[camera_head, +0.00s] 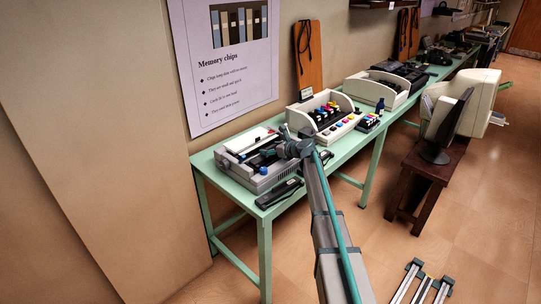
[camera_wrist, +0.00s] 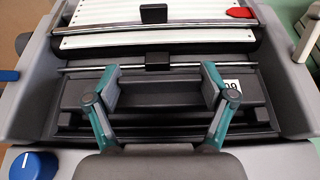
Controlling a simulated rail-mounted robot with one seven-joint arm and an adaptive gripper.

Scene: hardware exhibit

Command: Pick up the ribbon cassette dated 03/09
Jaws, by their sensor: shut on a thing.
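A black ribbon cassette (camera_wrist: 160,94) lies level inside the open grey dot-matrix printer (camera_head: 240,175), across its carriage bay. A white label (camera_wrist: 232,86) near its right end shows "09"; the rest of the label is hidden by my right finger. My gripper (camera_wrist: 160,84) has its two teal fingers closed on the cassette, one toward each end. In the head view my gripper (camera_head: 270,155) reaches into the printer from the right, and the cassette is hard to make out there.
The printer's blue knob (camera_wrist: 33,166) is close at the lower left, and a metal rod (camera_wrist: 180,66) crosses behind the cassette. Another long black item (camera_head: 280,193) lies on the green table (camera_head: 345,150) in front of the printer. A white tray of ink bottles (camera_head: 350,122) stands to the right.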

